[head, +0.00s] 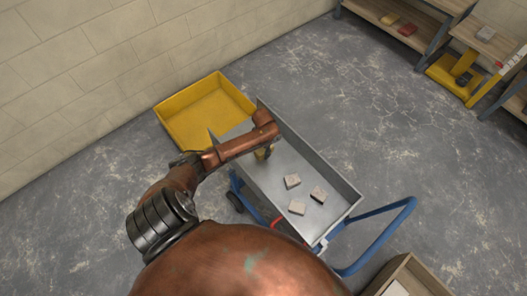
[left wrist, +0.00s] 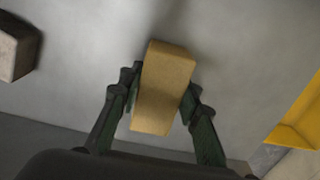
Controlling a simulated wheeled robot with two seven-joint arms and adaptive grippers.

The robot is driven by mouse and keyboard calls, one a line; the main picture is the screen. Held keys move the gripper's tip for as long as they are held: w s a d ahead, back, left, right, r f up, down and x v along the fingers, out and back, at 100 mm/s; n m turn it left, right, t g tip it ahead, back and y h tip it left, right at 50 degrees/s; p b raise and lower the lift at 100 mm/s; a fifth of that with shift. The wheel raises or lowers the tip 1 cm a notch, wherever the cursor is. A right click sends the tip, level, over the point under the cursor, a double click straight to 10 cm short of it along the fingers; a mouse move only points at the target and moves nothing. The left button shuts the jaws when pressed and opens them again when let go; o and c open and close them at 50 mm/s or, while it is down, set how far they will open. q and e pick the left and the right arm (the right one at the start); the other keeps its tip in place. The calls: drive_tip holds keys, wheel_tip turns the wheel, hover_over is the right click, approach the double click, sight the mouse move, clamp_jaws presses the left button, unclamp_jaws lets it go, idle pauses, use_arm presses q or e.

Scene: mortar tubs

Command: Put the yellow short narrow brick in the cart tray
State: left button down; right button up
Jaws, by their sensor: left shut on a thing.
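The yellow brick (left wrist: 163,88) is between the fingers of my left gripper (left wrist: 162,86), which is shut on it. In the head view the brick (head: 262,154) shows only as a small patch below the wrist, partly hidden by my arm. It is over the far left part of the grey cart tray (head: 335,178), inside its walls. A shadow lies on the tray floor near it in the left wrist view; I cannot tell whether the brick touches the floor. My right gripper is not in view.
Three pale grey-brown blocks lie in the tray's nearer half, one of them here (head: 292,181). A yellow tub (head: 205,108) stands beyond the tray by the wall. The cart has a blue handle (head: 385,240). Shelves (head: 410,12) with bricks stand at the upper right.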

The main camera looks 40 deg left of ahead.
use_arm(q)
drive_tip(key=shift+f, duration=0.5)
drive_tip(key=c, duration=1.3)
unclamp_jaws()
drive_tip(key=shift+f, duration=0.1)
